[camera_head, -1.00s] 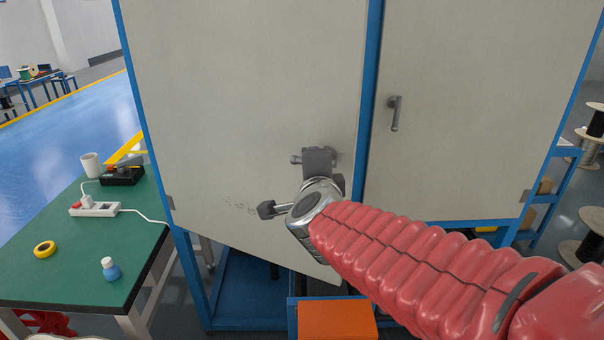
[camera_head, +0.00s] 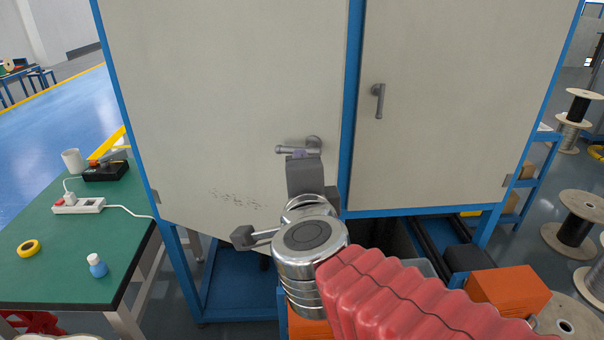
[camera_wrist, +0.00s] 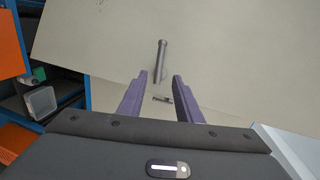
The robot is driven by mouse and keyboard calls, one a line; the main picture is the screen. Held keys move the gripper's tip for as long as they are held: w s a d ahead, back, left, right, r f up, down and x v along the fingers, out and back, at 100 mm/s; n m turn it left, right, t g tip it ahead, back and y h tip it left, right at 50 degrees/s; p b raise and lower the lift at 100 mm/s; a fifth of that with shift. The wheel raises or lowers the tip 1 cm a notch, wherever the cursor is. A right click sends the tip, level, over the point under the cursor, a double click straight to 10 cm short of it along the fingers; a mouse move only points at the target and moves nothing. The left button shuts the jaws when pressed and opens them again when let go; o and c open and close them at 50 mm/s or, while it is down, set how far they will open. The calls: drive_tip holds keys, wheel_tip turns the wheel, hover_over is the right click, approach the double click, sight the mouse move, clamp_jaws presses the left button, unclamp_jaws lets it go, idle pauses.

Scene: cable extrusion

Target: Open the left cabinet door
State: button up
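The left cabinet door (camera_head: 225,110) is a pale panel in a blue frame. It stands slightly ajar, its bottom edge slanting away from the frame. Its grey lever handle (camera_head: 292,150) lies about horizontal near the door's right edge. My gripper (camera_head: 302,157) is at the handle, just below it in the head view, and partly hides that spot. In the wrist view, my purple fingers (camera_wrist: 160,76) are apart. The handle (camera_wrist: 161,58) lies mostly beyond the fingertips, its near end between them. Contact cannot be told.
The right cabinet door (camera_head: 440,110) is closed, with its handle (camera_head: 379,99) hanging down. A green table (camera_head: 75,245) with a power strip, tape and small bottle stands at the left. An orange box (camera_head: 508,290) and wooden cable spools (camera_head: 575,225) are at the right.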

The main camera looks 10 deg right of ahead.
drive_tip(key=shift+s, duration=0.45)
drive_tip(key=shift+c, duration=0.5)
drive_tip(key=shift+w+a+r+n, duration=0.1)
drive_tip(key=shift+a+r+n, duration=0.15)
drive_tip(key=shift+a+n, duration=0.05)
drive_tip(key=shift+c, duration=1.4)
drive_tip(key=a+n+y, duration=0.1)
drive_tip(key=n, duration=0.1)
drive_tip(key=a+n+y, duration=0.3)
drive_tip(key=n, duration=0.1)
drive_tip(key=shift+a+r+n+y, duration=0.3)
drive_tip(key=shift+r+y, duration=0.05)
drive_tip(key=shift+y, duration=0.05)
clamp_jaws()
drive_tip(key=s+a+f+n+g+y, duration=0.2)
drive_tip(key=s+f+n+g, duration=0.15)
drive_tip(key=f+n, duration=0.3)
drive_tip(key=s+d+f+n+g+h, duration=0.4)
drive_tip(key=s+d+f+n+g, duration=0.1)
drive_tip(key=s+d+f, duration=0.5)
drive_tip(key=shift+s+d+f+n+g, duration=0.2)
drive_tip(key=shift+s+f+n+g, duration=0.15)
drive_tip(key=shift+s+f+g, duration=0.3)
